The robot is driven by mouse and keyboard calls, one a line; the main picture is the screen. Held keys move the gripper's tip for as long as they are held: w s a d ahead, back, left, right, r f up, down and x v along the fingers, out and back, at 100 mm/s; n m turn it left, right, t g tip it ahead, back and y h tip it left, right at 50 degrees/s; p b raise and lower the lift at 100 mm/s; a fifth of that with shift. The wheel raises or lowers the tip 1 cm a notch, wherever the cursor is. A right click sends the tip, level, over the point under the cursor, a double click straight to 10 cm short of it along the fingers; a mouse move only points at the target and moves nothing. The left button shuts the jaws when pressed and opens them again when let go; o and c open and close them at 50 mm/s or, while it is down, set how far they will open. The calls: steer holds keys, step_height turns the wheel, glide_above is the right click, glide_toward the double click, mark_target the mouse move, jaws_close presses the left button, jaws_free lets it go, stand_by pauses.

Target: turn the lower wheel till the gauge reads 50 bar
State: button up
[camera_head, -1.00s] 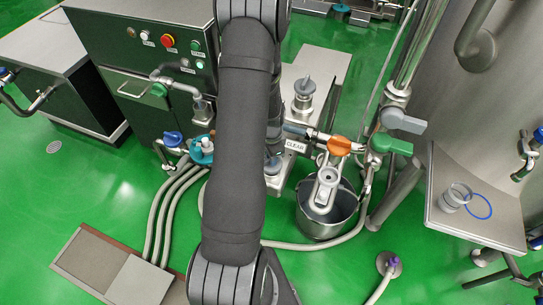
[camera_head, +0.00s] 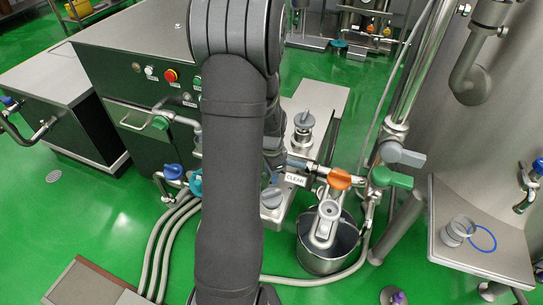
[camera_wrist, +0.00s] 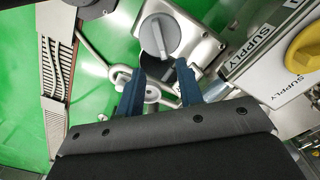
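My gripper (camera_wrist: 159,78) shows in the wrist view with its two blue fingers apart and nothing held between them. A grey round knob with a raised ridge (camera_wrist: 160,37) sits on a metal housing just beyond the fingertips, apart from them. A similar grey knob (camera_head: 271,197) shows in the head view right of my arm, low on the metal unit. I cannot tell for certain which part is the lower wheel. No readable gauge face shows. In the head view my arm hides the gripper.
An orange handle (camera_head: 339,179) and a green handle (camera_head: 391,178) sit on pipework above a steel bucket (camera_head: 328,246). A yellow knob (camera_wrist: 306,48) stands by SUPPLY labels at the right of the wrist view. Grey hoses (camera_head: 164,240) run along the green floor.

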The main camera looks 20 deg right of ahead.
step_height(320, 180, up, 8)
glide_above(271, 192)
steer(key=shift+s+f, duration=0.1)
steer(key=shift+f, duration=0.1)
stand_by(1.0)
step_height(271, 192, down, 17)
steer(key=shift+d+f, duration=0.1)
steer(key=shift+f, duration=0.05)
stand_by(0.5)
stand_by(0.3)
steer(key=shift+f, duration=0.15)
steer(key=shift+n, duration=0.4)
steer(key=n, duration=0.8)
steer(key=shift+r, duration=0.55)
stand_by(1.6)
